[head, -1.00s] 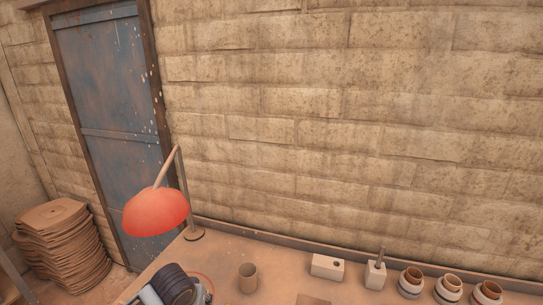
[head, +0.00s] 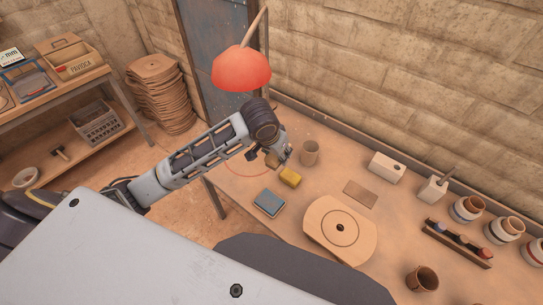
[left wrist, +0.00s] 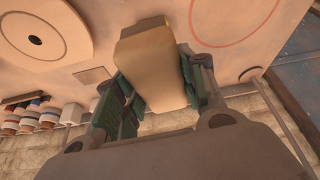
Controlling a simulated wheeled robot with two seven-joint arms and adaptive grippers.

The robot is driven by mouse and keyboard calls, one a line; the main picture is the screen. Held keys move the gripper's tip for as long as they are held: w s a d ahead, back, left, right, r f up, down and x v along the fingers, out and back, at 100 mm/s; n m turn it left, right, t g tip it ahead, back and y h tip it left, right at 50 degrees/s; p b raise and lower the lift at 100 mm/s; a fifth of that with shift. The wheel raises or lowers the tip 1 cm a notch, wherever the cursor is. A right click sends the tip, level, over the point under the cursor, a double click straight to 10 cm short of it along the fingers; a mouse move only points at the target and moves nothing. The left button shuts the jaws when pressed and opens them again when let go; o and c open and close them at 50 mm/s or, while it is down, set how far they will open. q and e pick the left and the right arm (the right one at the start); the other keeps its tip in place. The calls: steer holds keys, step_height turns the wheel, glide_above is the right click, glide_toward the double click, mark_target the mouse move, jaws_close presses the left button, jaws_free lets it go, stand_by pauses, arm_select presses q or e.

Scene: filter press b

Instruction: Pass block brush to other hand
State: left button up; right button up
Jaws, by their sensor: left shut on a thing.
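My left gripper also shows in the left wrist view (left wrist: 150,95). My right gripper is out of view.
A round-ended board (head: 340,230), white blocks (head: 386,168) and several cups stand to the right. A red lamp (head: 241,69) hangs behind the arm. The shelf (head: 80,85) is left.

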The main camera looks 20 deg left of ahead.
arm_select(q)
steer(key=d+r+m+h, duration=0.1)
steer(key=d+r+m, duration=0.1)
steer(key=d+r, duration=0.3)
steer(key=d+r+m+g, duration=0.1)
steer(key=d+r+m, duration=0.2)
steer(key=r, duration=0.7)
steer(key=shift+s+d+m+h, duration=0.3)
steer(key=shift+s+d+h, duration=0.1)
steer(key=shift+d, duration=0.8)
steer(key=shift+w, duration=0.1)
steer(key=w+d+f+m+g+h, duration=0.1)
steer(key=w+d+f+m, duration=0.3)
steer(key=f, duration=0.2)
steer(key=shift+w+d+m, duration=0.3)
